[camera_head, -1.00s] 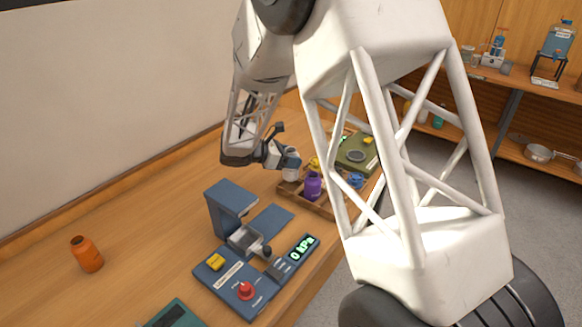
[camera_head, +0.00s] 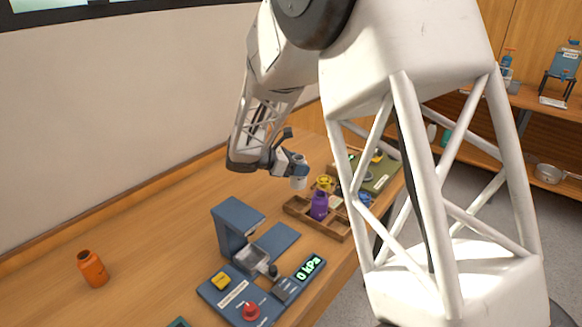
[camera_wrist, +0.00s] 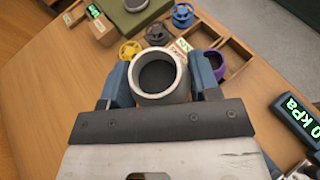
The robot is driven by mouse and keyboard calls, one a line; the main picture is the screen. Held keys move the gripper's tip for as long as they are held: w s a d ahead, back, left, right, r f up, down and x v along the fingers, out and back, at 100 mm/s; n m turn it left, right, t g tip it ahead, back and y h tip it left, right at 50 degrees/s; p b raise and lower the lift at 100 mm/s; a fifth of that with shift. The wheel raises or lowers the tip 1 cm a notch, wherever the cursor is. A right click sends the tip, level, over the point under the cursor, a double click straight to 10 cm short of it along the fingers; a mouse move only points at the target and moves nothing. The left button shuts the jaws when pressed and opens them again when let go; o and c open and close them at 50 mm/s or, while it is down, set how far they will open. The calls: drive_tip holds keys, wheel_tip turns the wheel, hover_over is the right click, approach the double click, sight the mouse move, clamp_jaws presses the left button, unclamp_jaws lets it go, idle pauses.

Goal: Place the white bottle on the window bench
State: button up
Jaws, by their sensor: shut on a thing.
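My gripper (camera_head: 291,166) is shut on the white bottle (camera_head: 299,182) and holds it above the wooden bench (camera_head: 175,225), close to a compartment tray (camera_head: 330,225). In the wrist view the bottle (camera_wrist: 158,74) is seen from above, its round open mouth between the two blue fingers (camera_wrist: 160,82). I cannot tell the exact gap between the bottle and the surface below. The bench runs along the wall, below a window (camera_head: 60,8) at the top left.
A blue press with a pressure readout (camera_head: 310,268) stands nearer. An orange bottle (camera_head: 92,269) stands at the left. The bench between the orange bottle and the wall is clear.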

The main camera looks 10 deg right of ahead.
idle(0.5)
drive_tip(key=s+a+f+m+g+y, duration=0.25)
drive_tip(key=a+m+g, duration=0.25)
drive_tip(key=a, duration=0.8)
drive_tip(key=s+a+f+m+g+y, duration=0.25)
drive_tip(key=s+a+m+g, duration=0.2)
drive_tip(key=a, duration=0.85)
drive_tip(key=s+a+f+m+g+y, duration=0.25)
drive_tip(key=a+m+g, duration=0.35)
drive_tip(key=a, duration=0.7)
drive_tip(key=s+a+r+m+y, duration=0.2)
drive_tip(key=s+a+m+y, duration=0.1)
drive_tip(key=a, duration=0.9)
drive_tip(key=s+a+r+m+t+y, duration=0.1)
drive_tip(key=s+a+m+y, duration=0.3)
drive_tip(key=a, duration=0.9)
drive_tip(key=s+a+r+m+y, duration=0.4)
drive_tip(key=s+a+y, duration=0.2)
drive_tip(key=a, duration=0.7)
drive_tip(key=shift+s+t, duration=0.35)
drive_tip(key=shift+s, duration=0.05)
drive_tip(key=shift+r+m, duration=0.1)
drive_tip(key=shift+m, duration=0.15)
wheel_tip(320, 180, down, 6)
drive_tip(key=shift+f, duration=0.2)
